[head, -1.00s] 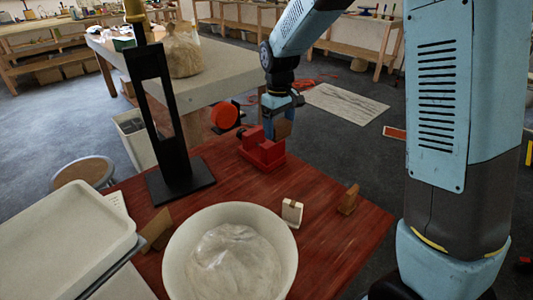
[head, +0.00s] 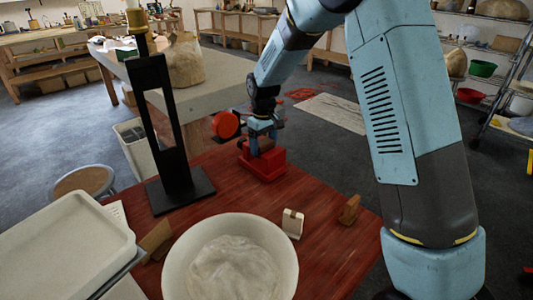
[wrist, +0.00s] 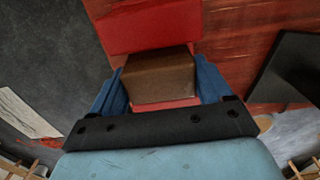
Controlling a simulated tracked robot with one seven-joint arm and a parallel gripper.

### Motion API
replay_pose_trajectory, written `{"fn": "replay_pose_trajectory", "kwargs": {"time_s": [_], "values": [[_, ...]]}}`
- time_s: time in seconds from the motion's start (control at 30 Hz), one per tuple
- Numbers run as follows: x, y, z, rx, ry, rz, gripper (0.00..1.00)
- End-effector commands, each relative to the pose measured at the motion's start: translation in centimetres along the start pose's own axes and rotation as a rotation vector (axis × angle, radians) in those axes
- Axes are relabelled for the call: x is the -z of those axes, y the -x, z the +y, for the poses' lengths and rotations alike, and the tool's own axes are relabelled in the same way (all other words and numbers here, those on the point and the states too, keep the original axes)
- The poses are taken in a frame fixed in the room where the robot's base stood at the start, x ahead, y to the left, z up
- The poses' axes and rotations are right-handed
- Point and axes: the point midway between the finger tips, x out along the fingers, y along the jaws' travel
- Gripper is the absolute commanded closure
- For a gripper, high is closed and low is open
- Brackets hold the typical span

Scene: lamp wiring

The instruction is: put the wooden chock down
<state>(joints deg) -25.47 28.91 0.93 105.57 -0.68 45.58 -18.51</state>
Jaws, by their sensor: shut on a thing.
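My gripper (wrist: 162,85) is shut on a brown wooden chock (wrist: 158,76), which sits between its two blue fingers in the wrist view. In the head view my gripper (head: 262,130) is at the red vise (head: 264,166) near the table's far edge, and only a small part of the chock shows. In the wrist view the vise's red body (wrist: 150,25) lies just past the chock, and red also shows below it. I cannot tell whether the chock touches the vise.
On the red-brown table (head: 322,240) stand a black frame stand (head: 178,190), a white bowl (head: 175,262), a small pale holder (head: 292,223) and two other wooden pieces, at right (head: 350,209) and left (head: 156,240). Table between vise and bowl is clear.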

Motion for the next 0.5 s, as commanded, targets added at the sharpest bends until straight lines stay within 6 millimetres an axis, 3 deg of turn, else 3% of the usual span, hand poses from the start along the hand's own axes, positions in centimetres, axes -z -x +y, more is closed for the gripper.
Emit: {"fn": "replay_pose_trajectory", "kwargs": {"time_s": [0.3,0.5], "values": [[0.0,-3.4,0.0,0.0,0.0,-0.001,0.53],[0.0,-3.6,0.0,-0.001,0.0,0.001,0.53]]}}
